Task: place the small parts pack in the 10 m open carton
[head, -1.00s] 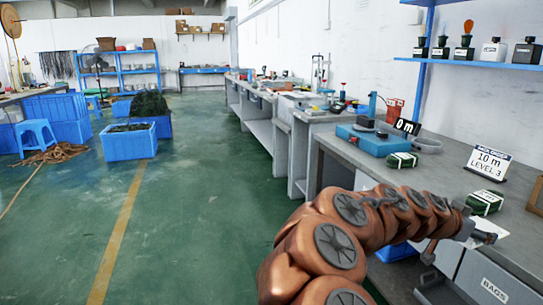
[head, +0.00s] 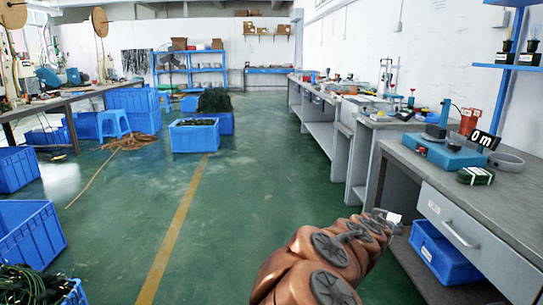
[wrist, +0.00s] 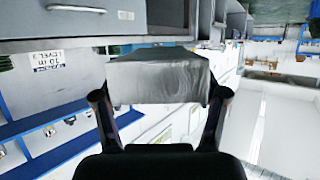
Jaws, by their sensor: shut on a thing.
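The small parts pack (wrist: 160,82), a grey-white, crinkled bag, fills the middle of the wrist view. My gripper (wrist: 160,98) is shut on it, with one dark finger on each side. In the head view a small white bit of the pack (head: 394,217) shows at the end of my copper arm, left of the bench drawer; the fingers there are too small to make out. The "10 m LEVEL 3" sign (wrist: 48,64) appears upside down at the left of the wrist view. I cannot make out the 10 m open carton in either view.
A grey bench (head: 455,200) runs along the right, bearing a "0 m" sign (head: 485,139), a blue device (head: 445,152) and a green-wrapped bundle (head: 475,176). A blue bin (head: 445,258) sits under the drawer. Blue crates (head: 30,235) stand at left.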

